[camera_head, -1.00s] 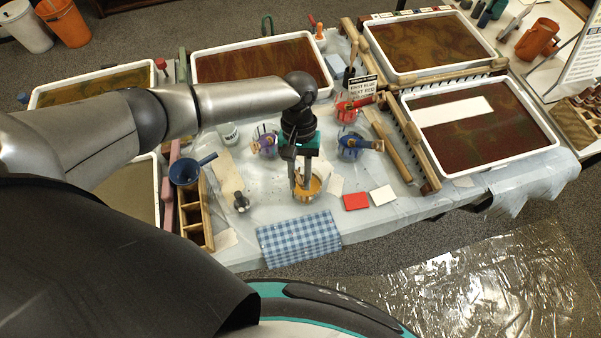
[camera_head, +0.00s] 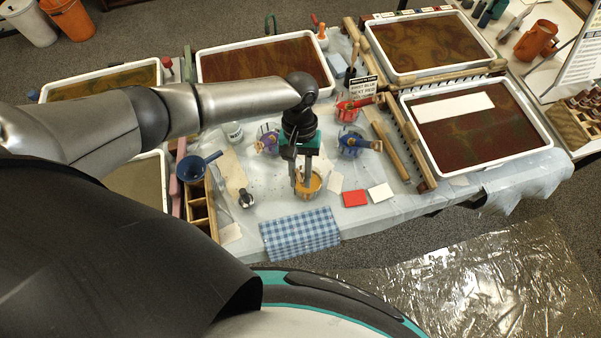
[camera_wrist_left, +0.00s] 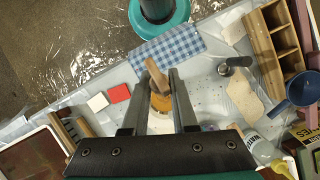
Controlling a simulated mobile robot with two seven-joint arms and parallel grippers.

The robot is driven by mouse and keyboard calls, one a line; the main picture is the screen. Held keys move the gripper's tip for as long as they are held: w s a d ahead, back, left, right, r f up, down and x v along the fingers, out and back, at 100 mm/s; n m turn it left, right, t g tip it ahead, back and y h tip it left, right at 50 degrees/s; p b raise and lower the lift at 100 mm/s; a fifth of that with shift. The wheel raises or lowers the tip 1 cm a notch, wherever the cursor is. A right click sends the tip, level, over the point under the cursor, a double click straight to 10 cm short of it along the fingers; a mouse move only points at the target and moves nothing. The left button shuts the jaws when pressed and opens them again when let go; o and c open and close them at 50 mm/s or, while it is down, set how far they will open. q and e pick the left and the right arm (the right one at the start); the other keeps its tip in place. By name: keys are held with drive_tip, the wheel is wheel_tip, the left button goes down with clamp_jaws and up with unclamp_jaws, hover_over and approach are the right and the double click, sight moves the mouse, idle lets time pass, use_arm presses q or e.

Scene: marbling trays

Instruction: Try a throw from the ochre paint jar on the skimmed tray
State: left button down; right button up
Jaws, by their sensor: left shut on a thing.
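The ochre paint jar (camera_head: 313,187) stands on the covered table, in front of the purple and blue jars. My left gripper (camera_head: 299,183) points down at its mouth. In the left wrist view, a brush with a wooden handle (camera_wrist_left: 156,75) leans between my fingers, above the ochre paint (camera_wrist_left: 160,103). My left gripper is shut on this brush; the exact contact is hard to see. A white strip (camera_head: 452,107) lies across the front right one. My right gripper is out of view.
A purple jar (camera_head: 268,140), blue jar (camera_head: 352,146) and red jar (camera_head: 347,114) stand close by. A checked cloth (camera_head: 300,234), red card (camera_head: 355,199) and white card (camera_head: 380,193) lie near the front edge. Rake-like wooden tools (camera_head: 392,150) lie beside the front right tray.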

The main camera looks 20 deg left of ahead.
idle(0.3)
use_arm(q)
wheel_tip(320, 180, up, 2)
drive_tip(key=p, duration=0.2)
drive_tip(key=shift+r+p, duration=0.2)
drive_tip(key=shift+p, duration=0.15)
drive_tip(key=shift+r, duration=0.85)
drive_tip(key=shift+f, duration=0.1)
